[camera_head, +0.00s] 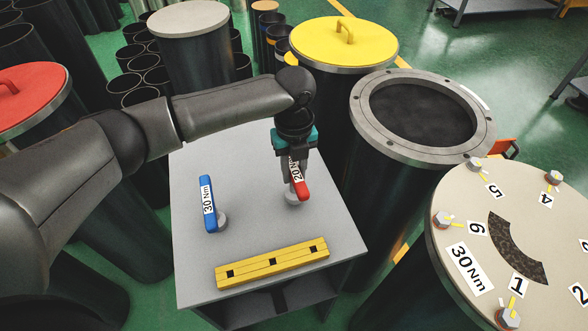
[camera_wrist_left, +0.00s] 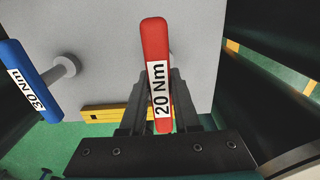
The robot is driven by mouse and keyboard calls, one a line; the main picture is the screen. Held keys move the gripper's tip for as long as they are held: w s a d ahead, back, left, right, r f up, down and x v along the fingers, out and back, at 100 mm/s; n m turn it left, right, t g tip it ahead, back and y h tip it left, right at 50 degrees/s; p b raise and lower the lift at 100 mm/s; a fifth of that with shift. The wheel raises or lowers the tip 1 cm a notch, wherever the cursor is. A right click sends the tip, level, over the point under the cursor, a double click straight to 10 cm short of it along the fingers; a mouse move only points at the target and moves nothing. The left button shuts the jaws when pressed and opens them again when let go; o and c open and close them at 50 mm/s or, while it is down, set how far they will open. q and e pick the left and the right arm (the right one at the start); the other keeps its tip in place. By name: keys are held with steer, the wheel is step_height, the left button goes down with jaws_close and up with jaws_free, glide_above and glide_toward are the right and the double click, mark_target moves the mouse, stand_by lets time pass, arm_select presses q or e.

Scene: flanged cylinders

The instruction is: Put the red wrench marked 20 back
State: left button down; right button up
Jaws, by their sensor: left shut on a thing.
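The red wrench marked 20 Nm (camera_head: 301,186) is between the fingers of my left gripper (camera_head: 296,180), over the right side of the grey table (camera_head: 200,262). The gripper is shut on it and points down. In the left wrist view the red wrench (camera_wrist_left: 154,45) lies lengthwise between the fingers, its label facing the camera. A grey round socket end shows below it in the head view; I cannot tell whether it touches the tabletop. The blue wrench marked 30 Nm (camera_head: 208,197) stands on the table to the left. My right gripper is not in view.
A yellow block with square holes (camera_head: 271,263) lies at the table's front. A flanged cylinder with numbered bolts (camera_head: 455,213) stands at right. An open flanged cylinder (camera_head: 375,140) and yellow-lidded one (camera_head: 343,45) stand behind. The table's middle is clear.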

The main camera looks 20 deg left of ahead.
arm_select(q)
steer(key=shift+f+b, duration=0.45)
steer(key=shift+f, duration=1)
steer(key=c, duration=0.6)
jaws_free()
steer(key=shift+o, duration=0.2)
step_height(320, 180, up, 15)
steer(key=shift+r+b, duration=0.2)
steer(key=shift+b, duration=0.1)
steer(key=shift+f, duration=0.1)
